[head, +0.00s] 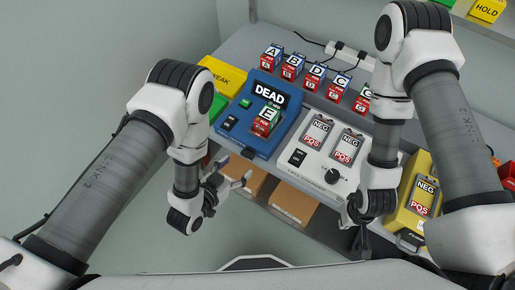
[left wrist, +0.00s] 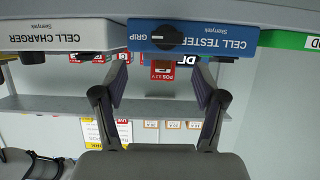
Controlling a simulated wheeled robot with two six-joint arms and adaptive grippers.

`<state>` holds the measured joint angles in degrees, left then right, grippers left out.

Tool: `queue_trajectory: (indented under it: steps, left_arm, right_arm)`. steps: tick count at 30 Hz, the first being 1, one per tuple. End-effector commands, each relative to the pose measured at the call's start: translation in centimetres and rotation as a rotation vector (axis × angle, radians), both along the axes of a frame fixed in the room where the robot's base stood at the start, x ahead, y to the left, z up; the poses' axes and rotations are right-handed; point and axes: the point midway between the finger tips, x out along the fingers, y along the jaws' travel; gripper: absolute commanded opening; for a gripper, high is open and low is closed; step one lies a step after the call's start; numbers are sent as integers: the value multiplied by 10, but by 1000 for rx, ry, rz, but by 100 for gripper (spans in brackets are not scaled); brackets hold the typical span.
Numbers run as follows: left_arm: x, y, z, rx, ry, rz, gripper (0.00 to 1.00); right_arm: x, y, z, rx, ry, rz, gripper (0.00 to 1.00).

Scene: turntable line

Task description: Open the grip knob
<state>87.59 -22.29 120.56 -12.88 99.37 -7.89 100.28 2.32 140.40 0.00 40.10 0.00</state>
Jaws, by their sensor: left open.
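The grip knob (left wrist: 168,38) is a black knob on the front face of the blue cell tester (left wrist: 230,42), beside its grip label. In the head view the blue tester (head: 259,88) has a screen reading DEAD and holds a cell marked E (head: 267,118). My left gripper (head: 238,168) is open and empty in front of the tester's front face. In the left wrist view its two fingers (left wrist: 160,75) stand apart, with the knob showing between and beyond them; I see no contact. My right gripper (head: 362,238) hangs near the yellow box, its fingers too small to judge.
The white cell charger (head: 318,174) stands right of the tester, with two cells in it. A row of cells marked A, B, D, C (head: 316,75) stands behind. A yellow box (head: 414,215) is at the right. Cardboard boxes (head: 292,203) sit below the bench.

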Motion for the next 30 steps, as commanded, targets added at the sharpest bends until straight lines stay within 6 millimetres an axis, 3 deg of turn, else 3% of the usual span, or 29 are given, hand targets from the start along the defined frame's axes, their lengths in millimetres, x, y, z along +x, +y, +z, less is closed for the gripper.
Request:
queue_trajectory:
  steps: [10,20,25,30]
  left_arm:
    - [47,-33,-23,0,-1,2,71]
    - [54,-38,-29,2,2,3,71]
    - [54,-37,-29,2,1,4,11]
    - [54,-38,-28,1,-1,3,11]
  right_arm:
    - [0,0,16,0,0,0,0]
    - [0,0,16,0,0,1,0]
    - [0,0,16,0,0,1,0]
    - [0,0,16,0,0,0,0]
